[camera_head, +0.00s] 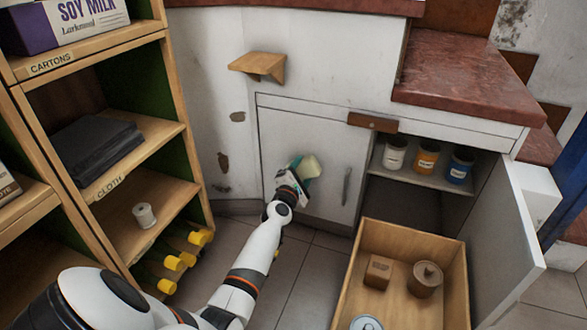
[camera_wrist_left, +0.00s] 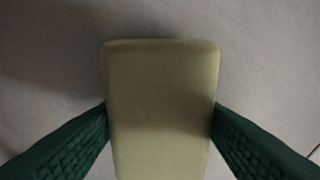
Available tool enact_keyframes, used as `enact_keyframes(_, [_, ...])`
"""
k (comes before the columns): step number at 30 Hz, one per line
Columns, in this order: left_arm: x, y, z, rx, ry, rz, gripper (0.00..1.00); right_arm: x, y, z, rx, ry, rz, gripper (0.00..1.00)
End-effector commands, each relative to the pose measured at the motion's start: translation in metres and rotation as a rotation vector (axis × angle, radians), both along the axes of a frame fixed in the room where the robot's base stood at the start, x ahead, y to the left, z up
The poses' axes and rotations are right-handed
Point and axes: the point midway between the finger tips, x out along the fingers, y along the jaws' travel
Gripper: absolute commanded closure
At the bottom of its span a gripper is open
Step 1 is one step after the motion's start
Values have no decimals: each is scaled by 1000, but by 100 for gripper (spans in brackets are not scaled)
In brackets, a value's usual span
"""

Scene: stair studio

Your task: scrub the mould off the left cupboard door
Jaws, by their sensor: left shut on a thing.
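The left cupboard door (camera_head: 318,140) is closed, pale and flat, with a vertical handle (camera_head: 346,186) near its right edge. My left gripper (camera_head: 299,174) is in front of the door's lower left part. It is shut on a pale yellow-green sponge (camera_head: 309,167). In the left wrist view the sponge (camera_wrist_left: 162,105) sits between the two green fingers, with a plain pale surface behind it. I cannot tell whether the sponge touches the door. No mould shows clearly on the visible part of the door; the arm and sponge hide some of it. My right gripper is not in view.
The right cupboard door (camera_head: 510,235) stands open beside a shelf with several labelled jars (camera_head: 427,158). A wooden drawer or crate (camera_head: 398,305) holding containers is below. A wooden shelf unit (camera_head: 150,190) stands left. A small wooden ledge (camera_head: 258,65) juts from the wall above.

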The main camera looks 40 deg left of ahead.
Motion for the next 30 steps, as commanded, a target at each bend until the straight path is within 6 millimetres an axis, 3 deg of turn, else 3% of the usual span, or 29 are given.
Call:
enact_keyframes(21, [12, -45, 1, -1, -1, -3, 66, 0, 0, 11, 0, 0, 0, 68])
enact_keyframes(30, [13, -39, 0, 1, -1, 1, 66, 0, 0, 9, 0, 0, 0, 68])
